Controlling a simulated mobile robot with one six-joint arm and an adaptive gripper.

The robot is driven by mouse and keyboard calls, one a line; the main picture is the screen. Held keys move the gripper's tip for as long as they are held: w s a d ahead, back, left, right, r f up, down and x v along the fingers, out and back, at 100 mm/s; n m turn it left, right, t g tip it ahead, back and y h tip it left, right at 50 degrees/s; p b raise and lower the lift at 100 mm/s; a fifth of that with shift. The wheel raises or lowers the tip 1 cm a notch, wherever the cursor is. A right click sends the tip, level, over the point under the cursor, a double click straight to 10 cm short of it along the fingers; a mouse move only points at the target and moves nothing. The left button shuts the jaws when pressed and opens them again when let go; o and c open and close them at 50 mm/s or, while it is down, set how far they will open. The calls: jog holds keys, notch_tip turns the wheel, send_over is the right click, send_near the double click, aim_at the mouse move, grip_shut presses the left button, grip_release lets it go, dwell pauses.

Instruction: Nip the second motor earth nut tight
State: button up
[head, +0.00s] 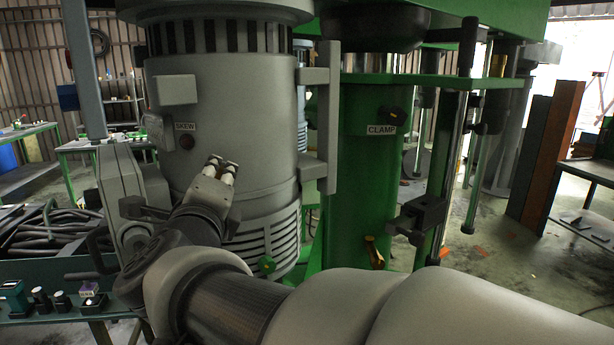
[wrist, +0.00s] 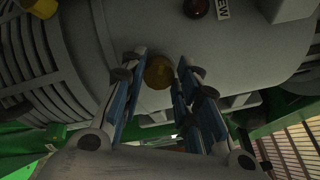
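The motor is a large grey cylinder (head: 240,130) with a SKEW label and a dark round button (head: 187,142); its casing fills much of the wrist view (wrist: 110,30). In the wrist view a round brass-coloured piece (wrist: 159,72), possibly the earth nut, sits against the casing between my fingertips. My gripper (head: 221,169) is at the motor's front, below and right of the label. In the wrist view its fingers (wrist: 160,66) are apart, with a gap on each side of the brass piece. In the head view the brass piece is hidden. I cannot tell which earth nut it is.
A green column (head: 350,190) with a CLAMP label stands right of the motor, with a black clamp block (head: 418,217) beside it. A bench (head: 60,262) with cables and small boxes is at left. A grey bracket (head: 328,120) stands out from the motor's right side.

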jog(key=o, duration=0.3)
jog(key=s, duration=0.4)
jog(key=s+d, duration=0.1)
jog(key=s, duration=0.3)
jog(key=s+d, duration=0.1)
jog(key=s, duration=0.3)
jog(key=shift+d, duration=0.1)
jog(key=shift+w, duration=0.1)
